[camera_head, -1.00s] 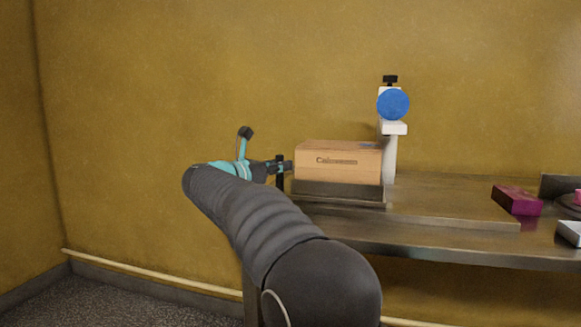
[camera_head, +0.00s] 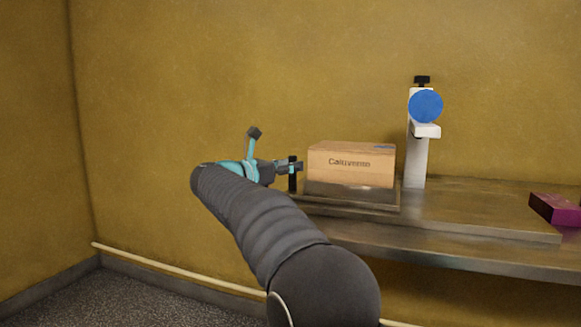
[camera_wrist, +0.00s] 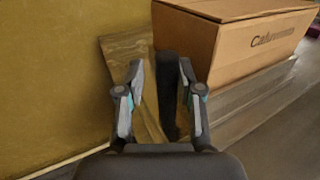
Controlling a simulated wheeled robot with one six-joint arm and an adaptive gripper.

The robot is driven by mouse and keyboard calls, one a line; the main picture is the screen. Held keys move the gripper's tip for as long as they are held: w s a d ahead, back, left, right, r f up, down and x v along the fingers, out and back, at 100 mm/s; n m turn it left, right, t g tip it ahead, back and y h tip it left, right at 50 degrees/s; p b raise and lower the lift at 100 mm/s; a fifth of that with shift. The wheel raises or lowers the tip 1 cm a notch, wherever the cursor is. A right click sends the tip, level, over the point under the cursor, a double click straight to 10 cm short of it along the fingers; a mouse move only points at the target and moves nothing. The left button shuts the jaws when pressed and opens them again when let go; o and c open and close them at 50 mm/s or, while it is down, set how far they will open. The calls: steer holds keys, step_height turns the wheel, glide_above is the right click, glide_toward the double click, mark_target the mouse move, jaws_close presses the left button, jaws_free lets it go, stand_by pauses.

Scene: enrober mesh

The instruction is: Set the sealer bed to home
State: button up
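The sealer bed (camera_head: 350,193) is a dark metal carriage at the left end of the table, carrying a cardboard box (camera_head: 350,166). A black upright post (camera_head: 292,175) stands at its left end and also shows in the wrist view (camera_wrist: 168,100). My gripper (camera_head: 292,166) is at this post. In the wrist view my gripper (camera_wrist: 162,70) has its fingers apart, with the post between them, close to the right finger and with a gap at the left one. The white sealer column (camera_head: 416,160) with a blue disc (camera_head: 425,106) stands right of the box.
The metal table (camera_head: 470,245) runs to the right, with a magenta box (camera_head: 555,208) at the right edge. The bed plate (camera_head: 480,215) right of the carriage is bare. A yellow wall (camera_head: 250,60) stands close behind. The space left of the table is clear.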

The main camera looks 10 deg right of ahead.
steer(key=shift+d, duration=0.3)
steer(key=v, duration=1.2)
